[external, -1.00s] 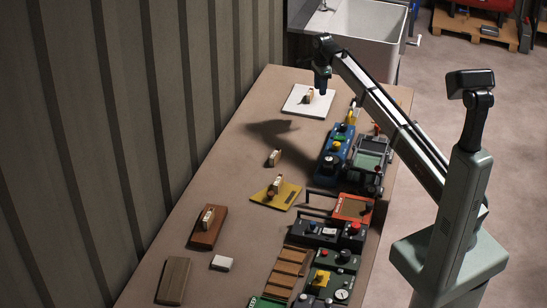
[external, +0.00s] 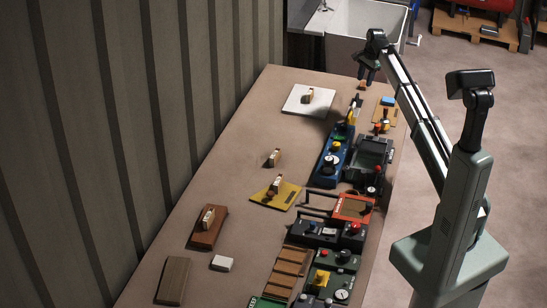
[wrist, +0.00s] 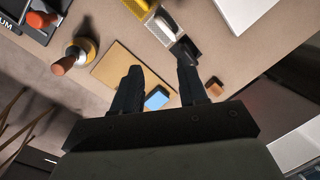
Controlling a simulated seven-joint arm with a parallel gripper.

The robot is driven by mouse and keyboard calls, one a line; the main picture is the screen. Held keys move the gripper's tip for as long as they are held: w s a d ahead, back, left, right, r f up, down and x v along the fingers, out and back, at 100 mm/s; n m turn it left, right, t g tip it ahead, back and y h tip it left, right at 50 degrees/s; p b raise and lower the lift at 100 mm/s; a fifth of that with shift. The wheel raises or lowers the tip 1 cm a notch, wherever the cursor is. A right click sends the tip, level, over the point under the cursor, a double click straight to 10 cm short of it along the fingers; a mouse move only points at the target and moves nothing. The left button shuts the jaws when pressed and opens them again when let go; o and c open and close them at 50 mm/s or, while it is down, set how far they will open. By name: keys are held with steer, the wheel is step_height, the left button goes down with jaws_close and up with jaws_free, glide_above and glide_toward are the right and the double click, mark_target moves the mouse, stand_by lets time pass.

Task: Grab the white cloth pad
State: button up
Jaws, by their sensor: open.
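A flat white square pad (external: 294,102) lies near the far end of the bench with a small tan wooden-looking piece standing on it. Part of a white flat thing, probably this pad, shows in the wrist view's top right corner (wrist: 245,10). A small white block (external: 222,263) lies near the bench's near left. I cannot tell for sure which one is cloth. My gripper (external: 366,80) is open and empty above the bench's far right corner, to the right of the square pad. Its two dark fingers (wrist: 158,68) are apart in the wrist view.
A blue block (wrist: 157,97) lies on a tan board (wrist: 112,68) below my fingers, with a small orange-brown block (wrist: 214,88) nearby. Several tools and control boxes (external: 330,160) line the bench's right side. A corrugated wall (external: 110,110) stands at left. A sink (external: 368,20) is behind.

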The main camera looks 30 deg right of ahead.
mark_target(354, 103)
steer(key=w+f+n, duration=0.1)
steer(key=f+n, duration=0.1)
steer(key=f, duration=0.2)
steer(key=w+a+f+n, duration=0.1)
steer(key=f+n, duration=0.1)
steer(key=f, duration=0.3)
steer(key=a+f+n, duration=0.1)
steer(key=f+n, duration=0.1)
steer(key=f, duration=0.2)
steer(key=shift+w+a+f+n, duration=0.25)
steer(key=shift+w+n, duration=0.05)
steer(key=shift+w, duration=0.1)
jaws_close()
stand_by(0.5)
